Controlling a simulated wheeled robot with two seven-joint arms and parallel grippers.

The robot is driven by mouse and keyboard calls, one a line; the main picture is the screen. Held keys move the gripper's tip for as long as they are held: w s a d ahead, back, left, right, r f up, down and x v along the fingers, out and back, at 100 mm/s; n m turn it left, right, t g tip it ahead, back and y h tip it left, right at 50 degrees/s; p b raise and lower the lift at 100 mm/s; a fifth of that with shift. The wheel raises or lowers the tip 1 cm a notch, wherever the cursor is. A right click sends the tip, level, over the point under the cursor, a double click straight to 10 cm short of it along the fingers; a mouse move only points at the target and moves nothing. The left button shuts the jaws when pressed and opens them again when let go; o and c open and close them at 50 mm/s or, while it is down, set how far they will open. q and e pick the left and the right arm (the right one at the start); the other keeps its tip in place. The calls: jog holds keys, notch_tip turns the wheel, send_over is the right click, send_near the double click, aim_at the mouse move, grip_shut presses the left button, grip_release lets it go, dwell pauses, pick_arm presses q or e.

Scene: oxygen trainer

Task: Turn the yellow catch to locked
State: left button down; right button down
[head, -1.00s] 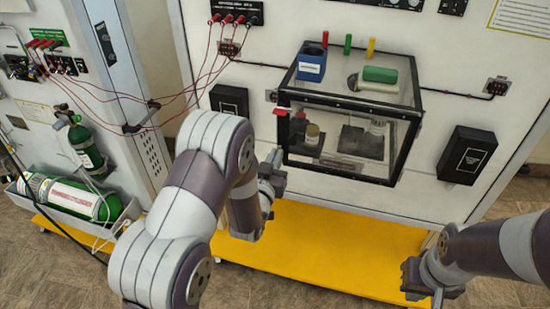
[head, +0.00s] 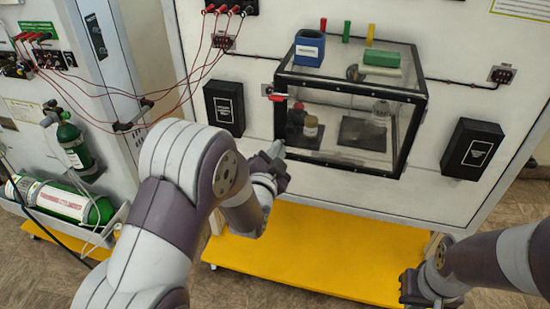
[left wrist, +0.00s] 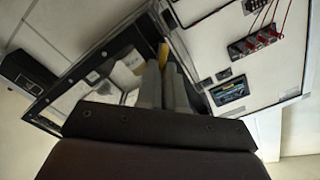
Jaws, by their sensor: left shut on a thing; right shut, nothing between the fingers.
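The glass case (head: 398,130) with a black frame is mounted on the white panel. My left gripper (head: 276,150) is at the case's lower left edge in the head view. In the left wrist view its two grey fingers (left wrist: 162,82) are close together, with a yellow piece (left wrist: 163,50) at their tips, which appears to be the yellow catch. The fingers are shut on it. The catch is hidden in the head view, and its locked or unlocked position cannot be told. My right gripper (head: 420,292) is shut and empty at the lower right, away from the case.
A red handle (head: 278,97) sits at the case's left edge. A blue container (head: 309,48) and a green block (head: 382,58) are on top. Red cables (head: 190,75) hang at upper left. Black boxes (head: 472,150) flank the case. A yellow base (head: 310,250) lies below.

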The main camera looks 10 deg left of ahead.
pick_arm(q)
jog(key=shift+d+f+m+b, duration=0.1)
jog(key=shift+f+m+b, duration=0.15)
jog(key=shift+m+b, duration=1)
jog(key=shift+d+f+m+b, duration=0.2)
jog(key=shift+m+b, duration=0.5)
jog(key=shift+m, duration=1.05)
jog(key=shift+f+m+b, duration=0.3)
jog(key=shift+m+b, duration=0.7)
jog(key=shift+m, duration=0.5)
jog(key=c, duration=1.3)
grip_release()
jog(key=shift+o, duration=0.2)
jog(key=shift+s, duration=0.15)
jog(key=s+b, duration=0.1)
jog(key=s, duration=1.1)
jog(key=shift+s+a+b, duration=0.2)
jog(key=shift+b, duration=0.2)
